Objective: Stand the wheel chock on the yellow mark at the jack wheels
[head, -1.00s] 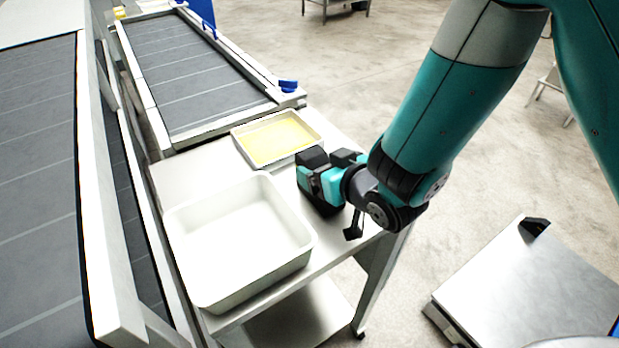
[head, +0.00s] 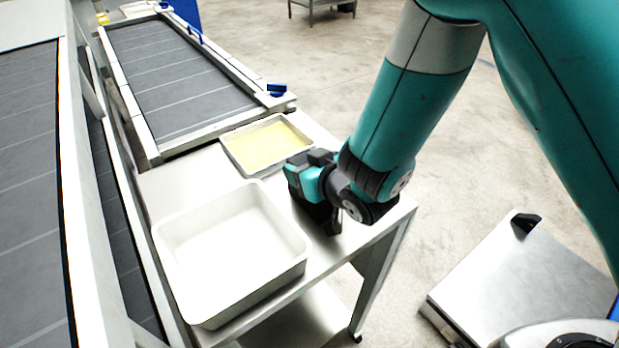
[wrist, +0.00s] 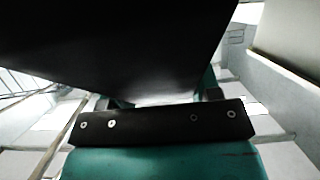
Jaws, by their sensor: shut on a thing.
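My gripper (head: 312,160) is over the right edge of the steel table, beside the white tub. It is shut on the wheel chock, a large smooth black body that fills the upper left of the wrist view (wrist: 120,45). In the head view, a dark shape hangs below the teal gripper, but I cannot tell how much of it is chock. The fingertips are mostly hidden by the chock in the wrist view. Neither the yellow mark nor the jack wheels can be made out in these frames.
The steel table (head: 160,182) holds the white tub (head: 170,275) and a shallow tray with a yellow inside (head: 228,150). The grey conveyor (head: 175,75) stands behind, another belt (head: 30,200) at left. Concrete floor (head: 335,65) is open beyond the table.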

